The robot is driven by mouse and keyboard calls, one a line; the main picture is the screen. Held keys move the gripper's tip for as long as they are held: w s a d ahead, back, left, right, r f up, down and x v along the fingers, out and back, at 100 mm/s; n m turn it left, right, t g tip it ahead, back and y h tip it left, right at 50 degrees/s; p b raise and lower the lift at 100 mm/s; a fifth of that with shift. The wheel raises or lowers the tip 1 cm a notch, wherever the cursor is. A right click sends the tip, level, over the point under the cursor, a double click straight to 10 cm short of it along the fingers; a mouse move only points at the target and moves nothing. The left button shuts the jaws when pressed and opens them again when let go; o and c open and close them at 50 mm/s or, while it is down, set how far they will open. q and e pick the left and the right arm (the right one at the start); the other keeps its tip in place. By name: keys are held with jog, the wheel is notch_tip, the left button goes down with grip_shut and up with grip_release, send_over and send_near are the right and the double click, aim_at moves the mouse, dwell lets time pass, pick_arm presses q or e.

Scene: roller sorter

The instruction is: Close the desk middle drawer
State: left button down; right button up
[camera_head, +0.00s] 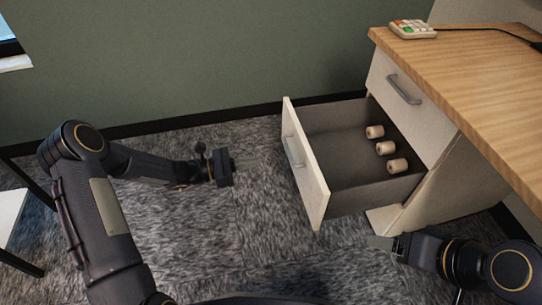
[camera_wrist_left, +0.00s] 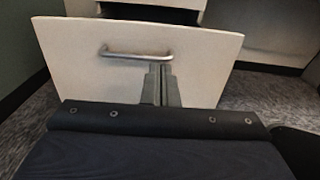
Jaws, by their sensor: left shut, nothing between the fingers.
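The desk drawer (camera_head: 304,168) below the closed top one is pulled well out, its pale front facing my left arm. Its grey metal handle (camera_head: 293,151) is on that front. My left gripper (camera_head: 248,163) is shut and empty, a short way in front of the drawer front, pointing at it. In the left wrist view, the drawer front (camera_wrist_left: 80,70) fills the upper middle, and the shut fingers (camera_wrist_left: 160,72) overlap the right end of the handle (camera_wrist_left: 125,54); contact cannot be told. My right gripper (camera_head: 380,242) is low beside the desk; its finger opening is unclear.
Several small beige rolls (camera_head: 386,148) lie inside the open drawer. The closed top drawer (camera_head: 405,95) is above it, under the wooden desktop (camera_head: 475,75). A calculator-like device (camera_head: 412,29) sits on the desktop. The carpet (camera_head: 240,220) left of the drawer is clear.

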aim_at(304, 153)
pick_arm(q)
jog(key=b+x, duration=0.4)
jog(key=x, duration=0.8)
jog(key=shift+d+f, duration=0.1)
jog(key=shift+d, duration=0.05)
jog(key=shift+w+d, duration=0.1)
jog(key=shift+d, duration=0.35)
pick_arm(e)
notch_tip(304, 153, down, 4)
jog(key=shift+f, duration=0.15)
